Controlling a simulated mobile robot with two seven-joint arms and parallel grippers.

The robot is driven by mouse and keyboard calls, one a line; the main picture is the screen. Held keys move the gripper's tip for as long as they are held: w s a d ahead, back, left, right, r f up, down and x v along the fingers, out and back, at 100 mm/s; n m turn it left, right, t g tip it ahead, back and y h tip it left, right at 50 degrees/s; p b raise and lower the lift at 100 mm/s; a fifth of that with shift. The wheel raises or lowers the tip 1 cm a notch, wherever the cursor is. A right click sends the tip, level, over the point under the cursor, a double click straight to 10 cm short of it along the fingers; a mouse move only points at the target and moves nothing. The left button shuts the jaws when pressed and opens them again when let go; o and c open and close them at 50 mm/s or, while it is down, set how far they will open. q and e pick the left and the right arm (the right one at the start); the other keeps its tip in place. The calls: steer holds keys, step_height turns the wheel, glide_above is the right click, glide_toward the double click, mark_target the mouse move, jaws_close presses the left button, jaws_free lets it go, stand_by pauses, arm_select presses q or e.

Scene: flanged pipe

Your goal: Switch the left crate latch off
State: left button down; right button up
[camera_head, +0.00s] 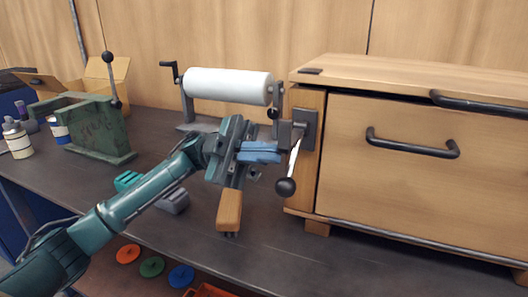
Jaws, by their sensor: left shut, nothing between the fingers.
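The wooden crate (400,165) stands on the right of the bench, with a black handle (412,144) on its front. The left crate latch (304,128) is a grey metal mount on the crate's left post. Its pale lever slants down to a black ball knob (285,187). My left gripper (278,152) is shut and empty. Its blue fingers point right, at the upper part of the lever; whether they touch it I cannot tell. My right gripper is out of view.
A white roll (228,85) on a cranked stand is behind my gripper. A green press (95,130) with a lever stands left. A wooden handle (229,211) shows below my gripper. Coloured discs (152,266) lie lower down. The bench before the crate is clear.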

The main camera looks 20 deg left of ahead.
arm_select(q)
steer(key=b+v, duration=0.1)
steer(key=v, duration=0.8)
steer(key=shift+s+a, duration=0.25)
steer(key=shift+a, duration=0.35)
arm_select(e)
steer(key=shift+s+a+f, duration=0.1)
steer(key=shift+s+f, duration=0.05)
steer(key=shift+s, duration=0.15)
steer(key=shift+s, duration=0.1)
